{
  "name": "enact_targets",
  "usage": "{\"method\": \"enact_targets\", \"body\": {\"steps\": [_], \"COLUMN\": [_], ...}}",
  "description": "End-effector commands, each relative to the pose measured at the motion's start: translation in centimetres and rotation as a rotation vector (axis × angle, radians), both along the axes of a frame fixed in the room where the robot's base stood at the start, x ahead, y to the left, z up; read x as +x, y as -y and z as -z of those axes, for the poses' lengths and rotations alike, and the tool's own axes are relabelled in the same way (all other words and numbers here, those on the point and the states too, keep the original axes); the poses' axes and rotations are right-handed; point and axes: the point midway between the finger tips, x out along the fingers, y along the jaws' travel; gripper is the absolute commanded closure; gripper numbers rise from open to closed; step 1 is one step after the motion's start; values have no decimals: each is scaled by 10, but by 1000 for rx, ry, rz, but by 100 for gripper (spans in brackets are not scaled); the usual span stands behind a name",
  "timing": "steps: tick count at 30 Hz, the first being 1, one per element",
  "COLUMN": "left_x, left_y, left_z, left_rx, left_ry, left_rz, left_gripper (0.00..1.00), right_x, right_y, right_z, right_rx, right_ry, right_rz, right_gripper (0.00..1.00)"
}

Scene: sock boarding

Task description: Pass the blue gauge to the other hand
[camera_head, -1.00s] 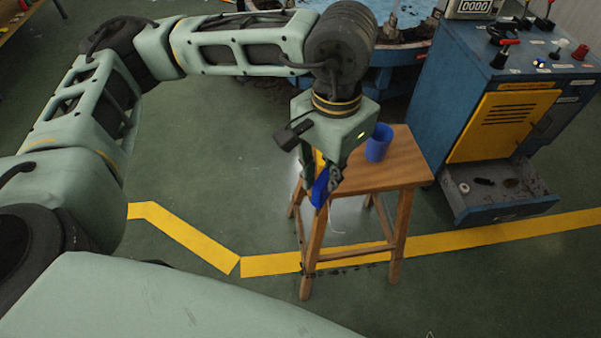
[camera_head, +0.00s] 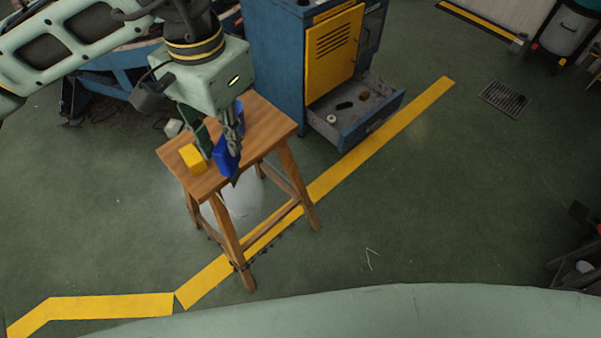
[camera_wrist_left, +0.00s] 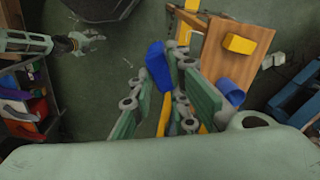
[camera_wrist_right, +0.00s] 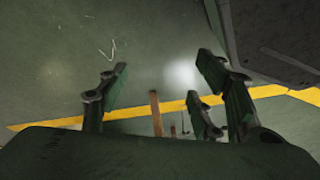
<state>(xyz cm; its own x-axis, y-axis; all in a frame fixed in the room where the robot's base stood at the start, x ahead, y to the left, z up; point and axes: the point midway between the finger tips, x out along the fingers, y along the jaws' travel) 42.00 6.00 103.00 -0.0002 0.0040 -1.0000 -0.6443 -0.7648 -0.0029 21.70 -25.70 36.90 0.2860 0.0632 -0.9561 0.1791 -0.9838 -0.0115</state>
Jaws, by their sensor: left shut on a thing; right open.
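The blue gauge (camera_head: 226,155) is held in my left gripper (camera_head: 228,138), above the front part of the wooden stool (camera_head: 262,121). In the left wrist view the blue end of the gauge (camera_wrist_left: 157,62) sticks out beyond the left gripper's fingers; the rest is partly hidden between them. My right gripper (camera_wrist_right: 160,85) is open and empty, with floor and a yellow line beyond its fingers. It also shows in the left wrist view (camera_wrist_left: 75,42), well apart from the gauge. It is out of the head view.
A yellow block (camera_head: 193,158) lies on the stool. A blue cup (camera_wrist_left: 230,92) shows by the stool top in the left wrist view. A blue cabinet (camera_head: 272,55) with an open drawer (camera_head: 355,115) stands behind.

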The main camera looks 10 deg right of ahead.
Motion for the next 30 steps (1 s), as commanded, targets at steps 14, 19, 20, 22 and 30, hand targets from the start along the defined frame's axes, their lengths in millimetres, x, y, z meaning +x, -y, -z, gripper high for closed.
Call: {"method": "enact_targets", "body": {"steps": [14,19,20,22,30], "left_x": [0,0,0,0,0], "left_y": [0,0,0,0,0], "left_z": [0,0,0,0,0], "left_rx": [0,0,0,0,0], "left_ry": [0,0,0,0,0], "left_rz": [-1,-1,-1,-1,-1], "left_gripper": [100,100,100,100,100], "right_x": [193,221,223,226,201], "right_y": [-43,-79,-86,-102,-163], "right_z": [-203,-294,-310,-349,-492], "right_rx": [279,393,414,461,645], "right_ry": [432,584,610,671,890], "right_rz": [-181,-310,-337,-398,-654], "right_gripper": [41,41,41,41,41]}}
